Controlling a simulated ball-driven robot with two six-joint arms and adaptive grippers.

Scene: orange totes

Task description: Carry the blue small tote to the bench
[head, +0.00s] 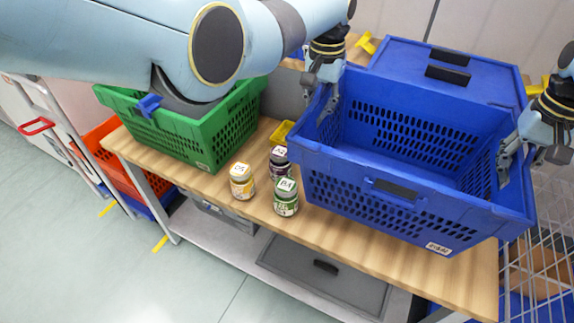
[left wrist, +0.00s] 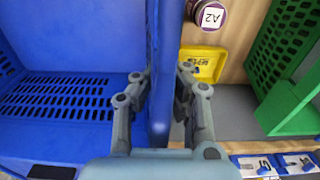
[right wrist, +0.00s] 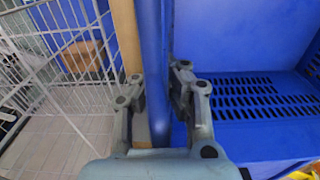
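The blue small tote (head: 395,196) is open-topped and looks empty, with slotted walls and a white label on its front. It stands upright on the wooden bench top (head: 225,190) at the right in the head view. My left gripper (head: 322,84) is at its left wall, one finger inside and one outside; the left wrist view shows the wall (left wrist: 161,60) clasped between them. My right gripper (head: 507,152) straddles the right wall likewise, and the right wrist view shows that wall (right wrist: 153,60) between its fingers. The fingertips are partly hidden by the walls.
A green crate (head: 205,150) stands left on the bench. Three labelled jars, yellow (head: 242,182), purple (head: 279,163) and green (head: 286,198), stand left of the tote. Another blue tote (head: 440,62) is behind it. A wire cage (right wrist: 60,60) is beside the right wall.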

